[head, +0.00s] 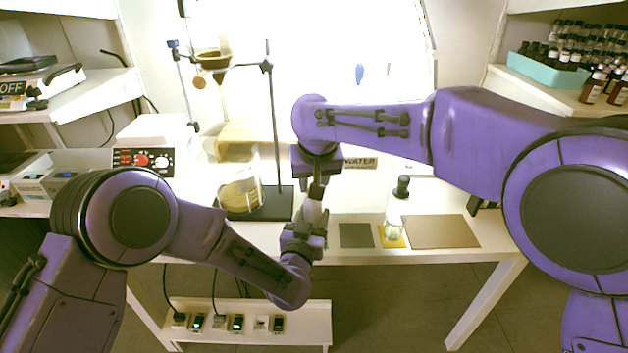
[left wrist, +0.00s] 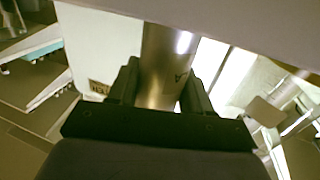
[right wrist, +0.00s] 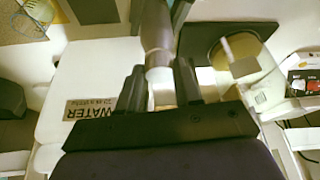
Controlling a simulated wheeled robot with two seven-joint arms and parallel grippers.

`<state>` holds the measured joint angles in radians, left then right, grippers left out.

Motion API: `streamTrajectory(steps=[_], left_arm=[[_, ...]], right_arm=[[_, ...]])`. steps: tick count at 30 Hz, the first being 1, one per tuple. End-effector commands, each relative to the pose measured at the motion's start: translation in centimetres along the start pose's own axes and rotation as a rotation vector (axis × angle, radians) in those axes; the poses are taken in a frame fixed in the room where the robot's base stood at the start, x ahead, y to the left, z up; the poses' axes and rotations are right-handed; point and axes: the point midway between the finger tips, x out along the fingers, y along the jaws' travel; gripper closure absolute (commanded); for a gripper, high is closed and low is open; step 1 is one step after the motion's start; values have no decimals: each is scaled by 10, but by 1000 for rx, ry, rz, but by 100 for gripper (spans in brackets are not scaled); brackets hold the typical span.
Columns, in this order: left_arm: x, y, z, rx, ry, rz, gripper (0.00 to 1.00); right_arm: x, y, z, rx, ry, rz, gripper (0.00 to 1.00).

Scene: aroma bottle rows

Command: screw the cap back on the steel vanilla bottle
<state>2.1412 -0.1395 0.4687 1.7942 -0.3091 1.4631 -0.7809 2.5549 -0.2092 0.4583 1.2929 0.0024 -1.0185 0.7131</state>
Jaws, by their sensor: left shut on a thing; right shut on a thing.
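The steel vanilla bottle (head: 311,214) is a slim grey metal cylinder, held upright in front of the table. My left gripper (head: 304,240) is shut on it from below. The bottle also fills the space between the fingers in the left wrist view (left wrist: 165,65), with part of a dark mark on its side. My right gripper (head: 318,180) is directly above, pointing down and shut on a pale cap (right wrist: 162,88), mostly hidden by the fingers. In the right wrist view the cap lines up with the bottle (right wrist: 156,30). I cannot tell how far it is threaded.
A beaker (head: 240,197) and a stand (head: 272,130) are at the left. A grey mat (head: 356,236), a white-bodied jar (head: 393,230) on a yellow mat, a brown mat (head: 443,232) and a black-topped bottle (head: 402,187) are to the right. A WATER label (head: 361,163) is behind.

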Motion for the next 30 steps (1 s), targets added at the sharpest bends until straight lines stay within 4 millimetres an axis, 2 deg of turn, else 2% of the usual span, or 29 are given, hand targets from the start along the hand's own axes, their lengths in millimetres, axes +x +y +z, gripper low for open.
streamTrajectory(steps=[2,3,5,14,22,30], left_arm=[[0,0,0,0,-1,1,100],[0,0,0,0,-1,1,100],[0,0,0,0,-1,1,100],[0,0,0,0,-1,0,100],[0,0,0,0,-1,0,100],[0,0,0,0,-1,0,100]], right_arm=[[0,0,0,-1,0,-1,94],[0,0,0,-1,0,-1,60],[0,0,0,-1,0,-2,41],[-2,0,-1,-2,1,-2,41],[-35,0,-15,-2,3,-2,41],[-42,0,-17,-2,-1,-2,41]])
